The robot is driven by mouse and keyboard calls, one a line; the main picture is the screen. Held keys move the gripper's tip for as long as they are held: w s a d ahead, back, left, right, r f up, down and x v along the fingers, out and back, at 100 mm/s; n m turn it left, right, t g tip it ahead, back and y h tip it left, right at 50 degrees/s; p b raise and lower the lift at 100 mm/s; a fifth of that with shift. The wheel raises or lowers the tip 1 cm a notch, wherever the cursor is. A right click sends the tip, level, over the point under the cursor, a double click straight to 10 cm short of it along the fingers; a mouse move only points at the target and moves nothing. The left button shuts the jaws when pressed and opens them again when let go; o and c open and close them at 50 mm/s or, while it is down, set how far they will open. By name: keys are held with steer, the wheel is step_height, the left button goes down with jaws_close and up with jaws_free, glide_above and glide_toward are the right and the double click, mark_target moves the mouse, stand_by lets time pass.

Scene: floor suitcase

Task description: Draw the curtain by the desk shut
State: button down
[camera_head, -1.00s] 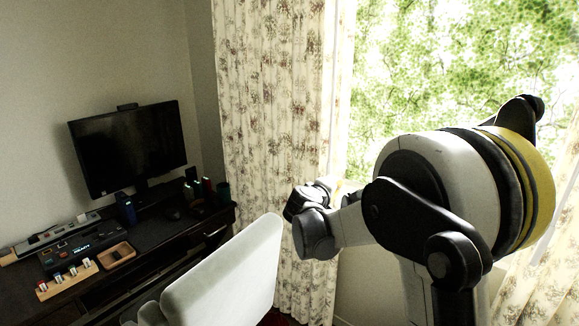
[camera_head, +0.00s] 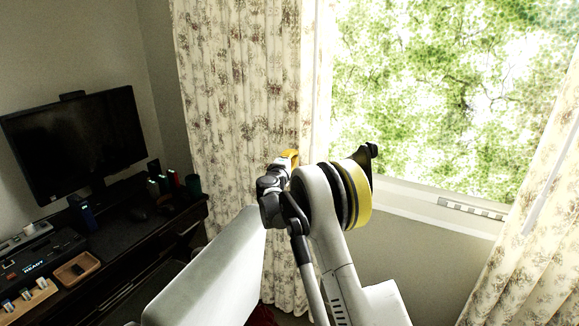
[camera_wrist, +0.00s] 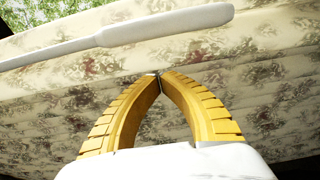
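The floral curtain by the desk (camera_head: 235,90) hangs gathered at the left side of the window, which is largely uncovered. Its fabric (camera_wrist: 265,100) fills most of the wrist view. A pale grey rod (camera_wrist: 150,30) lies across the top of the wrist view, in front of the fabric and beyond my fingertips. My gripper (camera_wrist: 160,75) has yellow fingers whose tips meet, with no rod between them. In the head view my gripper (camera_head: 290,157) is in front of the curtain's lower right part, partly hidden by my wrist. Whether the tips touch fabric is unclear.
The desk (camera_head: 130,235) with a monitor (camera_head: 75,140) is at the left. A second floral curtain (camera_head: 530,220) hangs at the right. The window sill (camera_head: 430,205) lies between the curtains.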

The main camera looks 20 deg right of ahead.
steer(key=shift+s+d+b, duration=0.7)
steer(key=shift+s+d, duration=0.55)
steer(key=shift+s, duration=0.15)
